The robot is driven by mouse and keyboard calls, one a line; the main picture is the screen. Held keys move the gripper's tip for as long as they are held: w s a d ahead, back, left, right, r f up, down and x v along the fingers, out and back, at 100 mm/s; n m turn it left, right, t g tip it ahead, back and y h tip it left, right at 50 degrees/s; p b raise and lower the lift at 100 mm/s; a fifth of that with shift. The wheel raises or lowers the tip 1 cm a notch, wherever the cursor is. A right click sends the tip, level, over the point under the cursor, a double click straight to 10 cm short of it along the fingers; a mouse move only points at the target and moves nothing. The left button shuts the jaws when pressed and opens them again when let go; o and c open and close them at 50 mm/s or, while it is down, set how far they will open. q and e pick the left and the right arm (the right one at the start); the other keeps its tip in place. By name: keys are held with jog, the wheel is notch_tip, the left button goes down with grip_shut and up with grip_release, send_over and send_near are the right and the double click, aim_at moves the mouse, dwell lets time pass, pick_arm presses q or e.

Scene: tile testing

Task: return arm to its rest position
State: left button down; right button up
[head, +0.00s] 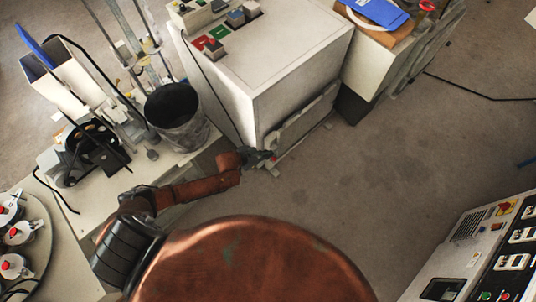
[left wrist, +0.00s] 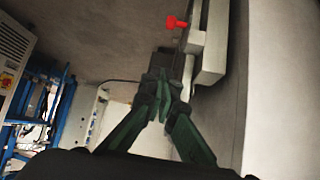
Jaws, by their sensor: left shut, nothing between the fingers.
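My left arm (head: 190,190) is copper-coloured and reaches from the lower left toward the front of a white cabinet. My left gripper (head: 266,156) is at its end, low beside the cabinet's lower front corner. In the left wrist view the dark green fingers of the gripper (left wrist: 162,88) come together at the tips, with nothing between them. They are close to a pale panel and rail at the right; I cannot tell whether they touch it. My right arm and gripper are not in view.
The white cabinet (head: 265,60) stands just beyond the gripper. A dark bucket (head: 178,118) stands on a bench (head: 75,205) at left. A control console (head: 480,250) is at lower right. The floor (head: 370,170) between is clear.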

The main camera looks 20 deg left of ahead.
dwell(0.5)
